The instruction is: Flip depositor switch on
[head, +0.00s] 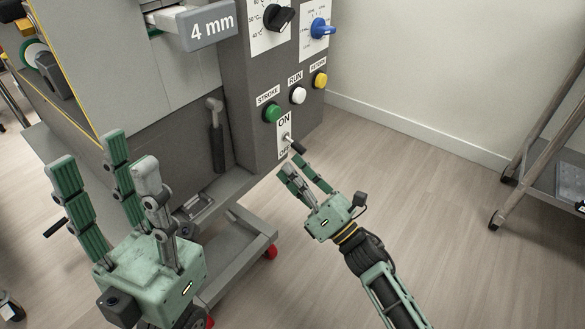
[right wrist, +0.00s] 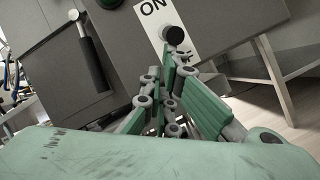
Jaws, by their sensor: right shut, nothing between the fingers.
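The depositor switch (head: 297,146) is a toggle with a dark knob on a white plate, low on the grey control panel. ON is printed above it. Its lever slants outward and down, toward the partly covered OFF label. In the right wrist view, the round black knob (right wrist: 173,35) shows just beyond my fingertips. My right gripper (head: 291,166) is shut and empty, with its fingertips just below the knob; I cannot tell whether they touch it. It also shows in the right wrist view (right wrist: 178,62). My left gripper (head: 108,165) is open and empty, in front of the machine's lower left.
Above the switch are a green button (head: 271,112), a white button (head: 298,95) and a yellow button (head: 320,79). Black (head: 279,17) and blue (head: 321,28) dials sit higher. A wheeled cart (head: 545,150) stands at the right. The floor between is clear.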

